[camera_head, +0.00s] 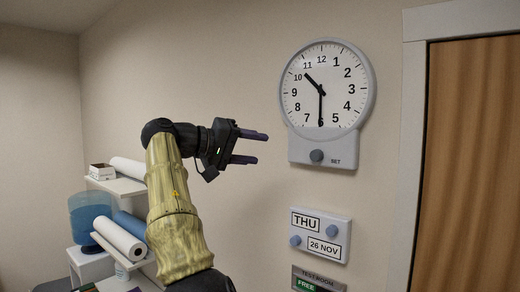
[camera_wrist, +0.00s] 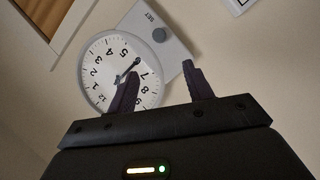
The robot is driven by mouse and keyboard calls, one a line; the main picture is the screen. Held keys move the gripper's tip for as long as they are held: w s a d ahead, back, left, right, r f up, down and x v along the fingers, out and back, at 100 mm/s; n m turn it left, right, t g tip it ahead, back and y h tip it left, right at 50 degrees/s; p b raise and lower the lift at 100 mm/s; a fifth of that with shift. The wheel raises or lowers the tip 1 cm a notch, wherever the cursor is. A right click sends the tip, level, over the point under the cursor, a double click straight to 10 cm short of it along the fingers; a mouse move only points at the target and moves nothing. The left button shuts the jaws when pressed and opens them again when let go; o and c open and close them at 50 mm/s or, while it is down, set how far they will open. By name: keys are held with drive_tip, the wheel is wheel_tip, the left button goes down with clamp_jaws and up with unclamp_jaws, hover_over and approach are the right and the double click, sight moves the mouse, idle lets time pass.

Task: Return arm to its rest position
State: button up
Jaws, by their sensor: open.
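My arm rises from the bottom of the head view, bent at the wrist, and reaches right toward the wall. My gripper (camera_head: 262,148) is open, with its two dark fingers apart and nothing between them. It is left of the lower part of a wall clock (camera_head: 310,88), apart from it as far as the view shows. The gripper (camera_wrist: 155,82) also shows in the wrist view, fingers spread. There the clock (camera_wrist: 102,68) appears upside down behind the left finger. The clock's SET knob (camera_head: 316,156) is on the grey panel below the dial.
A wooden door (camera_head: 468,170) is at right. A shelf with paper rolls (camera_head: 119,240) and a blue water container (camera_head: 88,216) stand left of my arm.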

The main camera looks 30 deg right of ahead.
idle(0.4)
drive_tip(key=w+d+f+n+t+y+b, duration=0.1)
drive_tip(key=w+d+f+n+y, duration=0.15)
drive_tip(key=f, duration=0.45)
drive_tip(key=w+d+f+n+t+y+b, duration=0.1)
drive_tip(key=w+d+f+b, duration=0.15)
drive_tip(key=f, duration=0.45)
wheel_tip(320, 180, down, 19)
drive_tip(key=s+a+n+t+y+b, duration=0.1)
drive_tip(key=s+a+n+y+b, duration=0.15)
drive_tip(key=y, duration=0.35)
drive_tip(key=s+a+f+y+b, duration=0.1)
drive_tip(key=s+a+f, duration=0.15)
drive_tip(key=f, duration=0.25)
drive_tip(key=s+a+f+y, duration=0.1)
drive_tip(key=s+a+f, duration=0.1)
drive_tip(key=a+f, duration=0.25)
drive_tip(key=s+a+f+y+b, duration=0.1)
drive_tip(key=s+a+f+y, duration=0.1)
drive_tip(key=f, duration=0.4)
drive_tip(key=s+a+f+y+b, duration=0.1)
drive_tip(key=s+a+f, duration=0.3)
drive_tip(key=s+f, duration=0.3)
drive_tip(key=s+a+f+y+b, duration=0.1)
drive_tip(key=s+a+f, duration=0.4)
drive_tip(key=s, duration=0.5)
drive_tip(key=shift+a+f+g+y+b, duration=0.2)
drive_tip(key=shift+f+g+y+b, duration=0.2)
drive_tip(key=shift+f, duration=0.55)
